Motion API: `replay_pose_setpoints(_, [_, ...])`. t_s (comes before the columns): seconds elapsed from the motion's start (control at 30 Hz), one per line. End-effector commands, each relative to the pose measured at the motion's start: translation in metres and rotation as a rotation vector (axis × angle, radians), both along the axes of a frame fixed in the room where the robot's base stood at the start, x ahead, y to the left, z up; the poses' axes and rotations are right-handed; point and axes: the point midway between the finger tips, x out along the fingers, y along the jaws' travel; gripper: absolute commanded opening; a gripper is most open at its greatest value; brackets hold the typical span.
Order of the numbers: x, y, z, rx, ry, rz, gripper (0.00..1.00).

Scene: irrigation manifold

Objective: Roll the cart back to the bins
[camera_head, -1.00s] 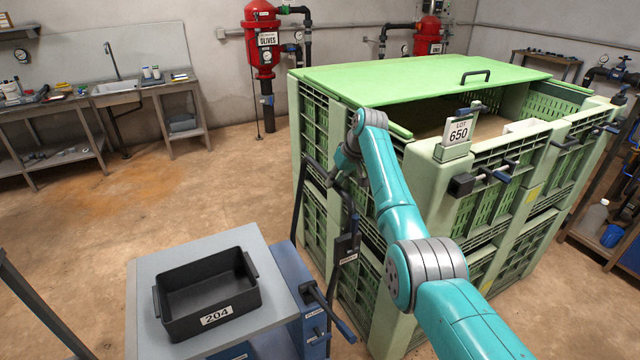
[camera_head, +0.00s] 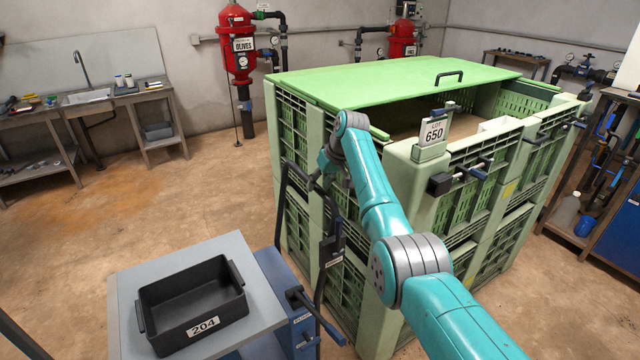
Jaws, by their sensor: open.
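The cart (camera_head: 262,322) is blue with a grey top, at the lower left, close to the green bins. A black handle (camera_head: 284,205) rises on its right side, in front of the bins. The pale green bins (camera_head: 300,150) are stacked, with a bright green lid partly covering the top and a "LOT 650" sign (camera_head: 433,133). My gripper (camera_head: 328,176) is open, pointing down beside the top of the handle. Its fingertips are small and dark, and I cannot tell whether they touch the handle.
A black tray (camera_head: 192,305) marked 204 stands on the cart's top. Open floor (camera_head: 130,200) lies left of the bins. A sink bench (camera_head: 95,98) and a red filter tank (camera_head: 238,45) stand by the back wall. Shelves (camera_head: 590,190) stand at the right.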

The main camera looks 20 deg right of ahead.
Motion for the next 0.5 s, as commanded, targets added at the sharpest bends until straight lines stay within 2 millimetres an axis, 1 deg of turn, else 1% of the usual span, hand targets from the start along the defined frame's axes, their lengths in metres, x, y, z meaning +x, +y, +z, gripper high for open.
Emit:
replay_pose_setpoints(0.17, [-0.003,-0.003,0.012,0.000,-0.002,0.001,0.49])
replay_pose_setpoints(0.27, [-0.008,-0.008,0.027,0.000,-0.004,0.000,0.49])
replay_pose_setpoints(0.5, [-0.024,-0.022,0.070,0.000,-0.003,-0.001,0.49])
